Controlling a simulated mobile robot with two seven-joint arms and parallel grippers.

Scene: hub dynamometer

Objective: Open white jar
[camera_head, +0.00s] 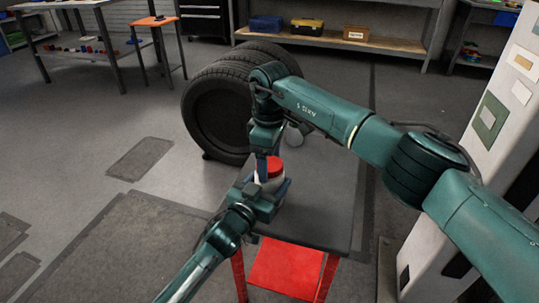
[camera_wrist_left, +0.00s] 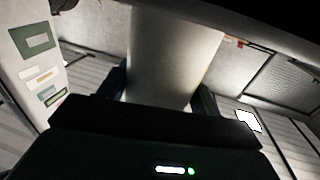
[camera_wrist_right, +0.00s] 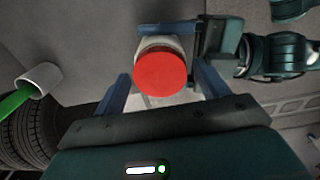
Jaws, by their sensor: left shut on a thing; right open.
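The white jar (camera_wrist_left: 172,55) with a red lid (camera_head: 274,167) is upright over the dark-topped table (camera_head: 318,200). My left gripper (camera_head: 268,192) is shut on the jar's body from the side, and the jar fills the middle of the left wrist view. My right gripper (camera_wrist_right: 162,85) is open above the jar, pointing down. In the right wrist view the round red lid (camera_wrist_right: 160,74) lies between its spread fingers, with gaps at the sides. The right arm and fingers partly hide the jar in the head view. I cannot tell whether the jar's base touches the table.
Stacked black tyres (camera_head: 222,110) stand just behind the table. A pale cup (camera_wrist_right: 38,80) with a green item in it is near the jar. A white cabinet (camera_head: 500,120) stands on the right. A red lower shelf (camera_head: 285,268) is under the table. Open floor lies left.

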